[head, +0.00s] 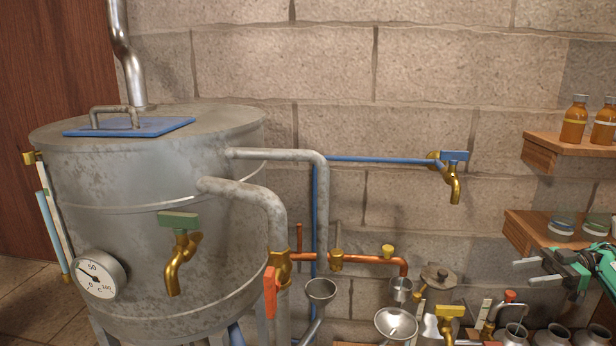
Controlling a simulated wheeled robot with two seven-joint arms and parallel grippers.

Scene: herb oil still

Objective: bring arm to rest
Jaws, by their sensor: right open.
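My right gripper (519,274) is at the lower right edge of the head view. Its two grey fingers point left and stand apart, with nothing between them. The green and dark wrist behind it runs off the right edge. It appears in front of the wall just below the lower wooden shelf (537,231), above several metal cans (557,336). My left gripper and arm are not in view.
A large metal still (150,225) with a dial gauge (99,274) and brass tap (180,255) fills the left. Funnels (396,323) and copper pipes (365,259) stand lower centre. Amber bottles (574,122) stand on the upper shelf (565,150). The wall's middle is mostly clear.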

